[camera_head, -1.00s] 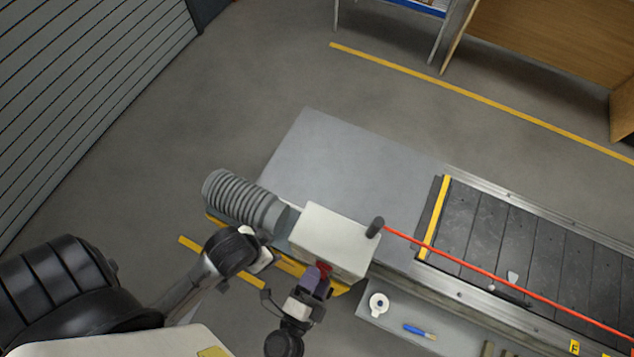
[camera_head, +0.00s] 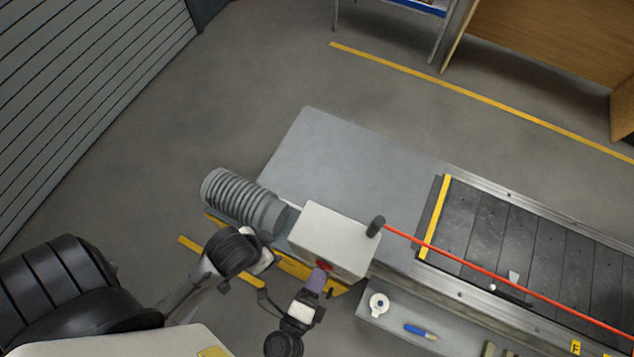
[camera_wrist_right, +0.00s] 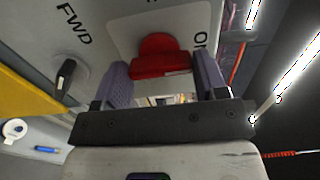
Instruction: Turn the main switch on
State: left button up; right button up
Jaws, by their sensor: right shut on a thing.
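The main switch is a red knob (camera_head: 325,266) on the front face of the pale control box (camera_head: 333,240). In the right wrist view the red knob (camera_wrist_right: 160,58) sits between the two purple fingers of my right gripper (camera_wrist_right: 163,84), which is shut on it. In the head view my right gripper (camera_head: 318,283) reaches up to the box from below, and its fingers partly hide the knob.
A black lever (camera_wrist_right: 64,74) beside the letters FWD is on the same box face. A ribbed grey motor (camera_head: 240,200) is left of the box. A red cord (camera_head: 480,266) runs along the slat conveyor (camera_head: 540,255). A side shelf (camera_head: 455,325) holds a tape roll (camera_head: 378,304) and a blue marker (camera_head: 420,331).

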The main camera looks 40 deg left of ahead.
jog(key=o, duration=0.9)
jog(key=shift+o, duration=0.2)
jog(key=b+v, duration=0.2)
jog(key=v, duration=1.1)
jog(key=shift+s, duration=0.4)
